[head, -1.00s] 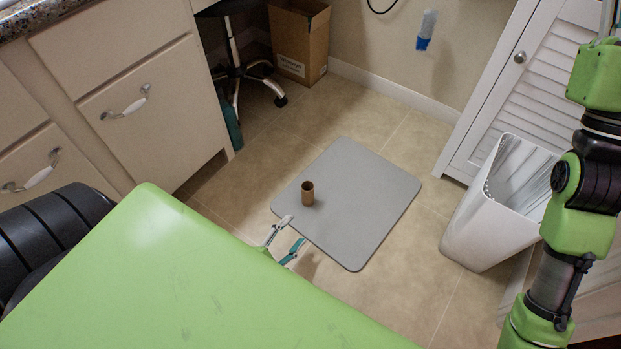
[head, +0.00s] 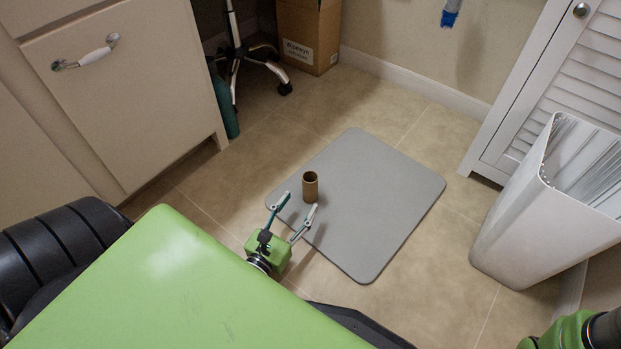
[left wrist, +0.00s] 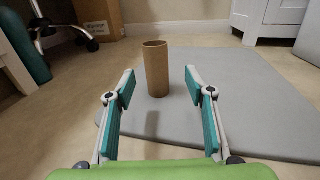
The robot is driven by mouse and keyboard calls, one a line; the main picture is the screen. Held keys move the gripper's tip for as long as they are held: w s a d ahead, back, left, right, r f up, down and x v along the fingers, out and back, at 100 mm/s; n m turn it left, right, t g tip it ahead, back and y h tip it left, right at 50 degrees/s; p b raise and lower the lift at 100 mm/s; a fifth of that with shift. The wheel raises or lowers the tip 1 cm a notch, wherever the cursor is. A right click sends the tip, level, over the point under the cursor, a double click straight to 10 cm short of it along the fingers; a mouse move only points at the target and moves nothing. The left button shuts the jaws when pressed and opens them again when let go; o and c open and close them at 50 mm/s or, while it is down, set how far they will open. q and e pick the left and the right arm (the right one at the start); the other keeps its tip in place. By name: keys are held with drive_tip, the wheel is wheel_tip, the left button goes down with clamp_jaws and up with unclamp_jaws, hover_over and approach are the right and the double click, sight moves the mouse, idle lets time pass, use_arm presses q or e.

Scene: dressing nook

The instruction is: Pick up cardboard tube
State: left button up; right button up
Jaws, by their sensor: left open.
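The cardboard tube (head: 310,187) is short, brown and hollow, and it stands upright near the left corner of the grey mat (head: 375,205). In the left wrist view the tube (left wrist: 156,68) stands ahead of the fingers, roughly midway between them. My left gripper (head: 297,204) is open and empty at the mat's near-left edge, with its fingertips just short of the tube. In the left wrist view both teal-padded fingers of the gripper (left wrist: 160,88) are spread. No right gripper shows; only a green and dark part of my right arm is at the bottom right.
A white bin (head: 530,220) stands right of the mat by a louvred cabinet (head: 560,90). Drawers (head: 125,90) are on the left. A cardboard box (head: 308,35), a wheeled chair base (head: 240,60) and a teal bottle (head: 226,105) are at the back. The mat's far side is clear.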

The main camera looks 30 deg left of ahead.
sight(306, 190)
use_arm(q)
drive_tip(key=w+b, duration=0.1)
drive_tip(key=w, duration=0.2)
drive_tip(key=shift+w+a, duration=0.2)
drive_tip(key=shift+w+a+f+b, duration=0.15)
drive_tip(key=shift+w+b, duration=0.3)
drive_tip(key=shift+w, duration=0.05)
drive_tip(key=w+b, duration=0.2)
drive_tip(key=w, duration=0.1)
drive_tip(key=shift+w+a+f, duration=0.1)
drive_tip(key=shift+w+a, duration=0.05)
drive_tip(key=shift+a, duration=0.2)
drive_tip(key=shift+w+a, duration=0.1)
drive_tip(key=shift+w, duration=0.4)
drive_tip(key=c, duration=0.9)
